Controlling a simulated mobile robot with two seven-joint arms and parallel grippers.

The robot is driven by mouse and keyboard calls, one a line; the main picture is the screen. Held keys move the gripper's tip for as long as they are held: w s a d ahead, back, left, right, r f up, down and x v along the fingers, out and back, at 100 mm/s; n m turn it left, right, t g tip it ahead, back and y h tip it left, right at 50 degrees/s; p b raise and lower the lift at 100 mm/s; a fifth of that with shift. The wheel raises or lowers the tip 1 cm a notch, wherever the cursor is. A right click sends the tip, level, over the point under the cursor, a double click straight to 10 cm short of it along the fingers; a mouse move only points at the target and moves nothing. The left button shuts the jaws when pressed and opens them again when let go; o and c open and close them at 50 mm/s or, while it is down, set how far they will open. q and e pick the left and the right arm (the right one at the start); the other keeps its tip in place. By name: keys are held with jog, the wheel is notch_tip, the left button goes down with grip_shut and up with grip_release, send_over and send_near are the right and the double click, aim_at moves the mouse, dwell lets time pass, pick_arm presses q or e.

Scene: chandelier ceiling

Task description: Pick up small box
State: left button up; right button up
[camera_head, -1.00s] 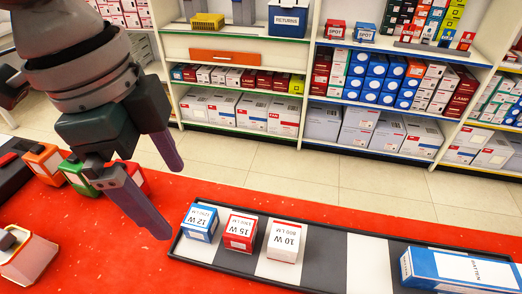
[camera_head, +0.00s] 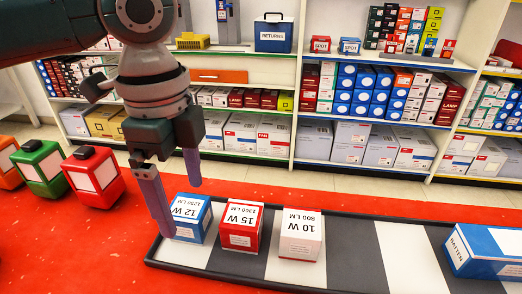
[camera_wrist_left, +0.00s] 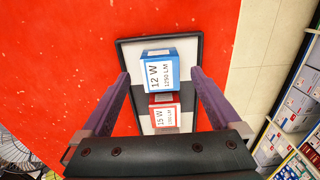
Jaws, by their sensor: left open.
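Three small boxes stand in a row on a black-rimmed striped tray (camera_head: 345,262): a blue 12 W box (camera_head: 190,217), a red 15 W box (camera_head: 240,227) and a white 10 W box (camera_head: 301,234). A larger blue box (camera_head: 484,250) lies at the tray's right end. My left gripper (camera_head: 180,208) is open and empty, at the blue 12 W box, its fingers pointing down. In the left wrist view the blue 12 W box (camera_wrist_left: 160,70) shows between and beyond the open fingers, with the red 15 W box (camera_wrist_left: 165,112) nearer. My right gripper does not show.
A green box (camera_head: 40,168) and a red box (camera_head: 93,177), both with dark tops, stand on the red counter (camera_head: 85,245) at left. Stocked shelves (camera_head: 380,135) stand behind, across the floor.

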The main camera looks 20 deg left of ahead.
aim_at(186, 206)
pick_arm(q)
notch_tip(186, 206, down, 4)
jog(key=shift+d+r, duration=0.1)
jog(key=shift+r, duration=0.15)
jog(key=shift+c, duration=0.3)
jog(key=c, duration=1.4)
jog(key=shift+r, duration=0.1)
